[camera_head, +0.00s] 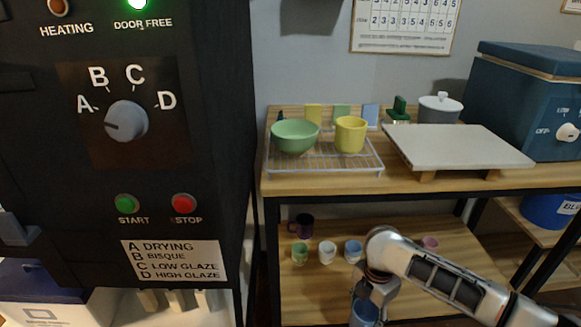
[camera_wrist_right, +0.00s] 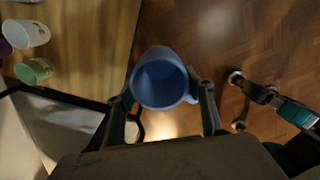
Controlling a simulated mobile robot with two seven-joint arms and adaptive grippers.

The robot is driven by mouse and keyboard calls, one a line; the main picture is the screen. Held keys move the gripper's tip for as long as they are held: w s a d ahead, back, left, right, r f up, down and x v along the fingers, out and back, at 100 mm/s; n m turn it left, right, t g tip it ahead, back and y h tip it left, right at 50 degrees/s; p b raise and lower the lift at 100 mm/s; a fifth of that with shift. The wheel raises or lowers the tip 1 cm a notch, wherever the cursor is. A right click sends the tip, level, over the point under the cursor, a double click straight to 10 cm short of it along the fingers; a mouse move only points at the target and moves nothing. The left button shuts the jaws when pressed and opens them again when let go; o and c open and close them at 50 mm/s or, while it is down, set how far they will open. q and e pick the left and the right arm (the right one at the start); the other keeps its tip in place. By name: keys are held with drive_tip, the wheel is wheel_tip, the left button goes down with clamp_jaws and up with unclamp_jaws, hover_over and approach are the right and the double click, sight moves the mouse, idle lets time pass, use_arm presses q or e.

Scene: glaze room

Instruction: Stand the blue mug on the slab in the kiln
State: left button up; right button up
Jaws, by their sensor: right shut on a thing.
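The blue mug (camera_head: 364,313) is in my right gripper (camera_head: 372,291), low in front of the shelf in the head view and partly cut off at the bottom edge. In the right wrist view the mug (camera_wrist_right: 162,79) sits between the two fingers, its open mouth facing the camera. My left gripper (camera_wrist_right: 238,101) appears at the right of the wrist view above the floor, two tips apart and empty. The dark kiln (camera_head: 215,90) fills the left of the head view with its control panel. Its inside and the slab in it are not in view.
A wooden table (camera_head: 440,186) carries a wire rack (camera_head: 330,168) with a green bowl (camera_head: 295,135) and yellow cup (camera_head: 350,134), plus a pale board (camera_head: 455,148). Several cups stand on the lower shelf (camera_head: 310,285). A blue box with a dial (camera_head: 530,100) stands right.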

use_arm(q)
drive_tip(key=shift+w+r, duration=0.1)
drive_tip(key=shift+w, duration=0.5)
use_arm(e)
drive_tip(key=s+d+r+m, duration=0.1)
drive_tip(key=s+r+m, duration=0.4)
drive_tip(key=r+m, duration=0.3)
drive_tip(key=s+d+r+m, duration=0.2)
drive_tip(key=s+r+m, duration=0.4)
drive_tip(key=r+m, duration=0.2)
drive_tip(key=s+d+r+m, duration=0.1)
drive_tip(key=s+r+m, duration=0.4)
drive_tip(key=r+m, duration=0.3)
wheel_tip(320, 180, up, 3)
drive_tip(key=shift+s+d+r, duration=0.2)
drive_tip(key=shift+s+d, duration=0.05)
drive_tip(key=shift+d, duration=0.05)
